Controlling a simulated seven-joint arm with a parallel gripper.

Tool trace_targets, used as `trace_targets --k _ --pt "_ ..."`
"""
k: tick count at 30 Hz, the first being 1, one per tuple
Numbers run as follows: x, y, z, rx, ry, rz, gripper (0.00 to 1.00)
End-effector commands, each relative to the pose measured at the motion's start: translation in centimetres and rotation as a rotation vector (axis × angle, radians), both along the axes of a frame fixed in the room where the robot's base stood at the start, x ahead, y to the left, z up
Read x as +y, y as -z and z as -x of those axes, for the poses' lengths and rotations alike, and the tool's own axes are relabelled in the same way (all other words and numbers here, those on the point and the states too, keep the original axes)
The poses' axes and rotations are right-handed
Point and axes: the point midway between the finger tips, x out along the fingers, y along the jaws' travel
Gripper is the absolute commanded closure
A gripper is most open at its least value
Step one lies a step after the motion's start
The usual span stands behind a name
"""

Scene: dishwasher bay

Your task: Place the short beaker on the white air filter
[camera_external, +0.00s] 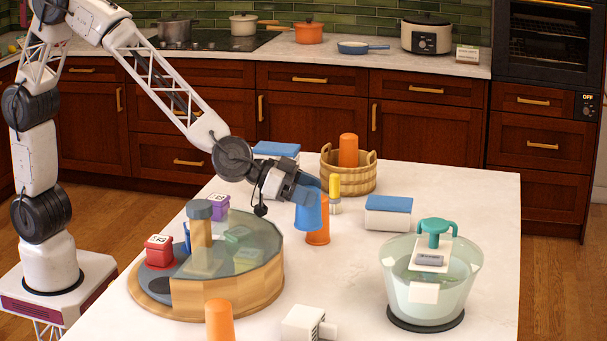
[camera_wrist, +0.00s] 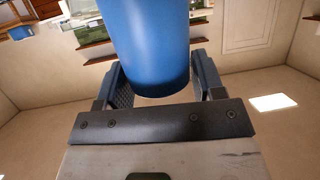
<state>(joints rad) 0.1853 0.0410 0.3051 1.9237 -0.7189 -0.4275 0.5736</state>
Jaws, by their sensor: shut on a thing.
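My gripper (camera_external: 303,188) is shut on a blue beaker (camera_external: 307,214), held above the white table beside an orange cup (camera_external: 318,236). In the wrist view the blue beaker (camera_wrist: 150,50) sits between the two fingers of my gripper (camera_wrist: 158,75). I cannot tell whether it touches the orange cup behind it. No thing is clearly marked as the white air filter. A white block with a short round stub (camera_external: 302,323) lies at the front edge of the external view. White boxes with blue tops stand at the right (camera_external: 388,213) and behind my gripper (camera_external: 276,150).
A yellow-topped bottle (camera_external: 334,190) stands close to the gripper. A wicker basket (camera_external: 362,181) holds an orange item. A round wooden, glass-topped container (camera_external: 240,292) is at left, a clear tub (camera_external: 440,292) at right. Another orange cup (camera_external: 219,322) is in front. The table's middle is clear.

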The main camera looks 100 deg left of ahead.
Motion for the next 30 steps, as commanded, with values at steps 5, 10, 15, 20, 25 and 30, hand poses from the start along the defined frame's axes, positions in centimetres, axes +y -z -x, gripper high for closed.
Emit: trace_targets --k 5,10,15,20,25,30 --pt "-6.4 -0.7 -2.7 -0.002 0.070 0.001 0.61" --pt "-12.5 -1.1 -4.7 -0.001 0.134 0.001 0.61" --pt "-18.2 -1.6 -6.1 -0.003 0.193 0.004 0.61" --pt "-21.9 -1.9 -6.8 -0.004 0.228 0.005 0.61" --pt "-23.7 -2.0 -7.1 -0.004 0.248 0.005 0.61" --pt "-24.1 -2.0 -7.1 -0.004 0.251 0.005 0.61"
